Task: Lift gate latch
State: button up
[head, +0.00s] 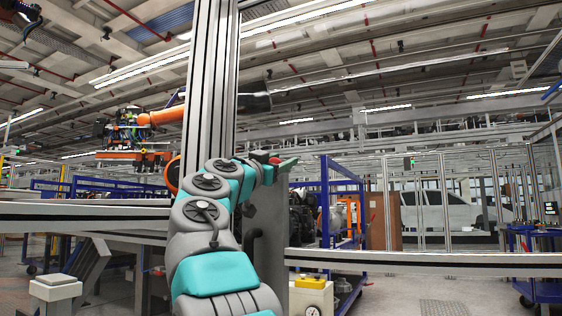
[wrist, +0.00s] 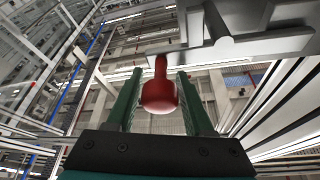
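In the wrist view, a red rounded knob (wrist: 160,96) on a short red stem hangs below a grey metal latch part (wrist: 226,48). My gripper (wrist: 160,72) has two green fingers, one on each side of the knob. The fingers stand apart, with narrow gaps seeming to show beside the knob; contact cannot be told for sure. In the head view, my gripper (head: 287,163) is at the end of my raised grey and teal arm, beside a tall aluminium post (head: 210,90). A little red shows by its green finger, and the latch is mostly hidden there.
A horizontal grey rail (head: 430,261) crosses in front at right, and another rail (head: 85,213) at left. Behind stand a blue rack (head: 326,200), a blue cart (head: 540,290) and a white car body (head: 440,215). An orange robot arm (head: 160,116) is at left behind the post.

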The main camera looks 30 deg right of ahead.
grip_shut()
dwell(1.1)
